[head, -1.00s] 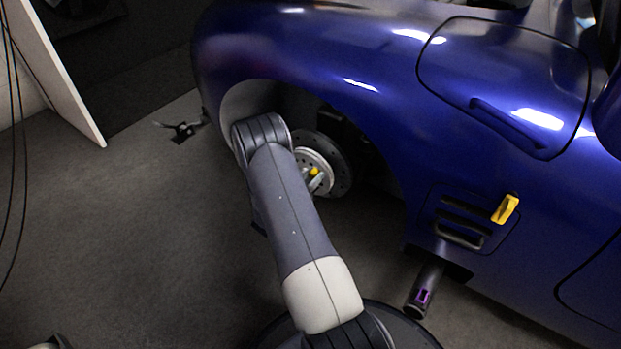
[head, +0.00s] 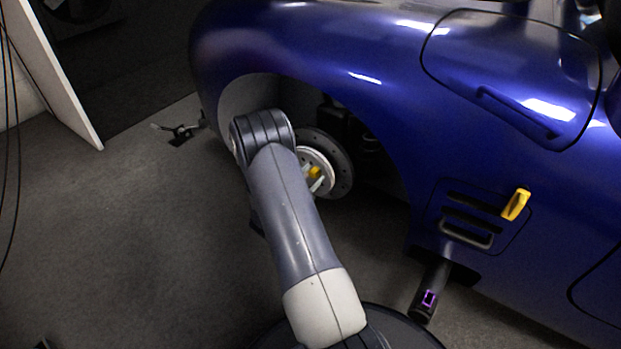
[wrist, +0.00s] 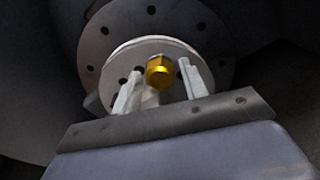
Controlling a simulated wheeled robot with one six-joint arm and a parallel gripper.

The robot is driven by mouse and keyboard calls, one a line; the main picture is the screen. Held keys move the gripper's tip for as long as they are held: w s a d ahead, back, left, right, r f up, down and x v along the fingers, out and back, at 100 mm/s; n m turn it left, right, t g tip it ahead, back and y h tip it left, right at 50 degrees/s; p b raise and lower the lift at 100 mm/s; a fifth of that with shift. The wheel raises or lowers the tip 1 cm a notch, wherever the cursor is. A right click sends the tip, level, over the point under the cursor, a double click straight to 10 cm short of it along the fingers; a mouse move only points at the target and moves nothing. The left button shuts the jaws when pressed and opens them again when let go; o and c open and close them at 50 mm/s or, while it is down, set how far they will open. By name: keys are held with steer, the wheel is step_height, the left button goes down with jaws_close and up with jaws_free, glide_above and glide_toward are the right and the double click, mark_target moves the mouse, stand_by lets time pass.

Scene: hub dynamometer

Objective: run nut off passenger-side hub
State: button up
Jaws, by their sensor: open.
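The nut (wrist: 160,72) is a gold hex piece at the middle of the hub in the wrist view. It also shows small and yellow in the head view (head: 315,173). The pale hub (wrist: 133,52) stands in front of a dark drilled brake disc (wrist: 203,28). My gripper (wrist: 158,80) is open, with one pale finger to each side of the nut in the picture. I cannot tell whether the fingers touch it. In the head view my arm covers the left part of the hub and most of the gripper.
The blue car body (head: 290,50) arches over the hub, with its wheel opening close around my arm. A yellow tab (head: 515,204) sticks out from the side vent. A dark tube with a purple mark (head: 428,298) juts out below the body. The floor to the left is largely clear.

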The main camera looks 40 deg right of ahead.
steer(key=m, duration=0.3)
steer(key=shift+m, duration=0.4)
steer(key=m, duration=0.8)
steer(key=shift+m, duration=2.1)
